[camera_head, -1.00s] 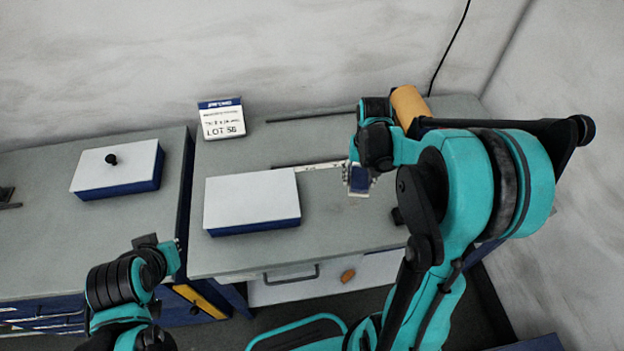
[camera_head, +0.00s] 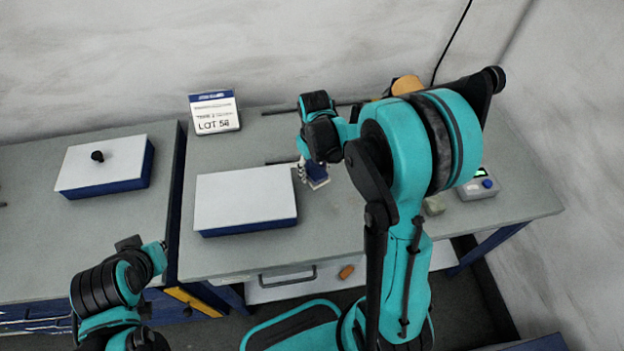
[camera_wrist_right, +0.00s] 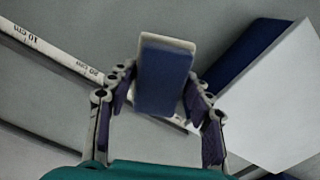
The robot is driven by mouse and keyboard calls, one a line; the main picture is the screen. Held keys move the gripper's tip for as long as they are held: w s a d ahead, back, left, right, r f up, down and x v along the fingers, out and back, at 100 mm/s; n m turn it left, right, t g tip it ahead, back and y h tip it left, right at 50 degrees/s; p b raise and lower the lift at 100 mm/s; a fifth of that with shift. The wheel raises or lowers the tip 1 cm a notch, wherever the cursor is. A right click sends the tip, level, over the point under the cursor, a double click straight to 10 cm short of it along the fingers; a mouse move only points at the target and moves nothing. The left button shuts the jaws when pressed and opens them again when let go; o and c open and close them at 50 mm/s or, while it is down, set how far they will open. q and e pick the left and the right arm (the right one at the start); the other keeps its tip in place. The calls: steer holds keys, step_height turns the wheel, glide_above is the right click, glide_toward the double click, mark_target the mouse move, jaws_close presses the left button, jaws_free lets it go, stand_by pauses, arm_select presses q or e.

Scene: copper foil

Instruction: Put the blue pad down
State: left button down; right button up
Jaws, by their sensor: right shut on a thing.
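The blue pad (camera_wrist_right: 163,78) is a small dark blue block with a pale backing, seen in the right wrist view between the fingers. My right gripper (camera_head: 313,180) is shut on it, over the bench just right of a white-topped blue box (camera_head: 245,196). In the head view the pad (camera_head: 317,174) shows small below the wrist. I cannot tell whether it touches the bench. My left gripper (camera_head: 160,255) is at lower left in front of the benches, and its fingers are too small to read.
A white scale strip marked in cm (camera_wrist_right: 50,52) lies below the pad. Another blue box with a black knob (camera_head: 105,165) is on the left bench. A LOT sign (camera_head: 214,112) stands behind. A grey device (camera_head: 478,186) and a pale green block (camera_head: 433,205) lie right.

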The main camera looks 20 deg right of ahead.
mark_target(312, 178)
steer(key=shift+w+a+f, duration=0.25)
steer(key=shift+w+f, duration=0.05)
steer(key=shift+f, duration=0.1)
steer(key=shift+f+b, duration=0.8)
steer(key=shift+f, duration=1)
steer(key=shift+s+f, duration=0.1)
